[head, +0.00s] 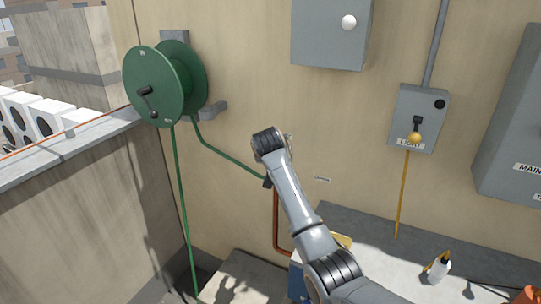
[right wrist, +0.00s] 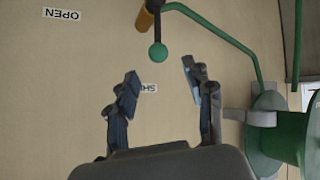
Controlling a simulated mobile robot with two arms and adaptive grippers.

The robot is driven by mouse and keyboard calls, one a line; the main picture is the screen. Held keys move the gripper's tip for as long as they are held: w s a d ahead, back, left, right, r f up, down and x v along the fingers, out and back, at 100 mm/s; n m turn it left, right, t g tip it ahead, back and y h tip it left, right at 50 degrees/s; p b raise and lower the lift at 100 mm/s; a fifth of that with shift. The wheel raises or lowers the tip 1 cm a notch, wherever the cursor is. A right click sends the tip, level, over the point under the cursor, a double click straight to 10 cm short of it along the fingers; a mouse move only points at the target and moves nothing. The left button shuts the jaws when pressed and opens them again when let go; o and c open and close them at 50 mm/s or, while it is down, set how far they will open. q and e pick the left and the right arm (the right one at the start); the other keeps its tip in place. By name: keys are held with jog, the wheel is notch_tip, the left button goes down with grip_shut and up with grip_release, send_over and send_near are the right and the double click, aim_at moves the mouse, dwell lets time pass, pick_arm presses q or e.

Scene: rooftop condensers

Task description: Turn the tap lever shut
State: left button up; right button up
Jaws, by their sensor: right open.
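The tap lever (right wrist: 157,30) with its green ball end shows in the right wrist view, coming off a brass tap body (right wrist: 145,17). It points down the picture toward a label partly hidden by my finger, reading "SH…"; a label "OPEN" (right wrist: 62,13) is upside down at upper left. My right gripper (right wrist: 159,72) is open, one finger each side below the ball, apparently not touching it. In the head view my right gripper (head: 287,139) is by the wall and my arm hides most of the tap. My left gripper is not in view.
A green hose (head: 232,160) runs from the tap to a green reel (head: 155,85) on the wall. A copper pipe (head: 276,220) drops below. At right are grey electrical boxes (head: 418,115) and a ledge (head: 385,245) with a white bottle (head: 438,268).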

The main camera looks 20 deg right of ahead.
jog(key=shift+v, duration=1.8)
